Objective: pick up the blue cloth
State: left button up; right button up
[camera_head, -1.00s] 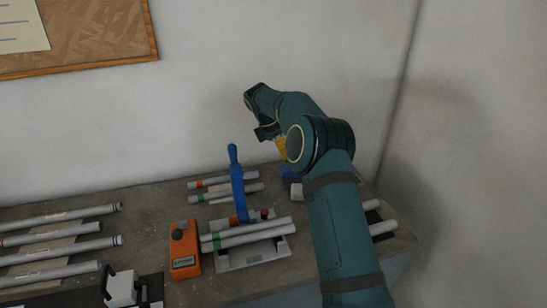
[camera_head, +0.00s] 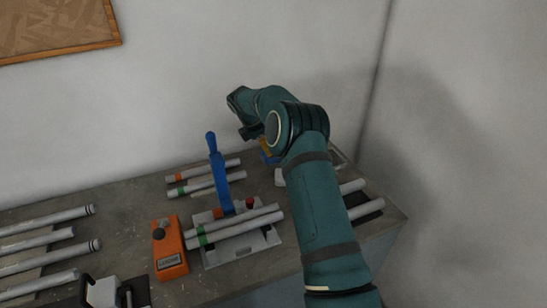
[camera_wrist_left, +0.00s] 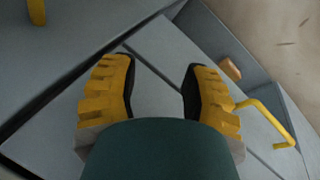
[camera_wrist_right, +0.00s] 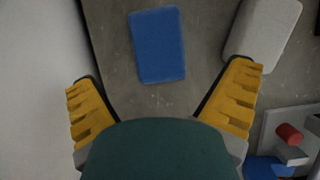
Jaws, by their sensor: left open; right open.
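The blue cloth (camera_wrist_right: 158,45) is a flat blue rectangle lying on the grey bench in the right wrist view. In the head view only a bit of blue (camera_head: 268,157) shows beside my right gripper (camera_head: 264,148), and my arm hides most of it. In the right wrist view my right gripper (camera_wrist_right: 160,105) is open and empty, with the cloth ahead of and between its yellow fingers, apart from them. My left gripper (camera_wrist_left: 160,90) is open and empty over grey surfaces in its wrist view. It does not show in the head view.
A white block (camera_wrist_right: 264,30) lies just right of the cloth. A jig with a blue lever (camera_head: 219,172) and tubes stands left of my right arm. An orange box (camera_head: 169,250) and several tubes (camera_head: 40,240) lie further left. A wall stands behind the bench.

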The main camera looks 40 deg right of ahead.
jog(key=x, duration=0.2)
jog(key=d+b+x, duration=0.1)
jog(key=x, duration=0.2)
jog(key=shift+s+r, duration=0.1)
jog(key=shift+r, duration=0.05)
jog(key=c, duration=1.2)
